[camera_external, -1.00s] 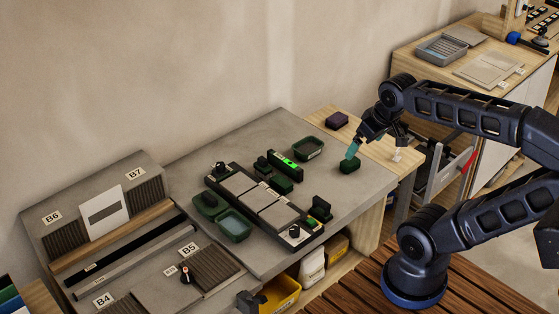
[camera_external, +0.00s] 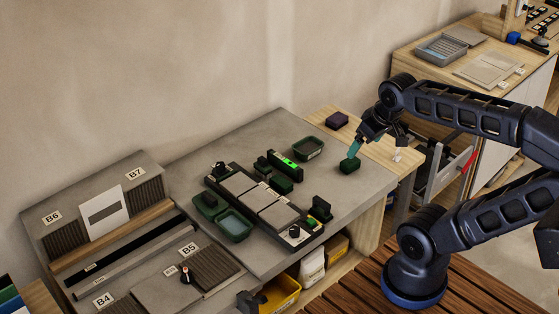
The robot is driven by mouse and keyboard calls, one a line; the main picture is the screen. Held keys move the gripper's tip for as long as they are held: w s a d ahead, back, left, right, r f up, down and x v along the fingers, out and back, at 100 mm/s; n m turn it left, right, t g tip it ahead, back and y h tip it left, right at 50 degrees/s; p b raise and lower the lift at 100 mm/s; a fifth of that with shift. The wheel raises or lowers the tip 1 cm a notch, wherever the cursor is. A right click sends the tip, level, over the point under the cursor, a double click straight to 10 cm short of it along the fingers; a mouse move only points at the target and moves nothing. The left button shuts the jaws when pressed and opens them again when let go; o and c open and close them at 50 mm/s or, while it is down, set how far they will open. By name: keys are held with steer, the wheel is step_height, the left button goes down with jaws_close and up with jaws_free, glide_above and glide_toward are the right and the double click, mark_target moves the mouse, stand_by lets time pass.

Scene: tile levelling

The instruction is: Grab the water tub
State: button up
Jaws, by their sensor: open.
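A dark green tub with pale, water-like contents (camera_external: 235,225) sits on the grey worktop at the near left end of the tile row. A second dark green tub (camera_external: 308,148) with a dark inside stands farther back on the worktop. Which of them is the water tub is not labelled, but the pale contents look like water. My gripper (camera_external: 353,151), with teal fingers, is open and points down just above a small dark green block (camera_external: 350,166) at the right of the worktop, well away from the pale tub. Whether the fingers touch the block is unclear.
A dark tray with grey tiles (camera_external: 262,199) lies beside the pale tub. A level with a bright green window (camera_external: 287,163) and small dark green blocks stand around it. A purple block (camera_external: 337,120) lies behind my gripper. Labelled sloped racks (camera_external: 60,240) fill the left.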

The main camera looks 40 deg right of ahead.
steer(key=shift+w, duration=0.1)
steer(key=g, duration=0.5)
glide_above(234, 232)
step_height(234, 232, down, 20)
steer(key=shift+f, duration=5.1)
steer(key=c, duration=1.1)
steer(key=shift+r, duration=0.1)
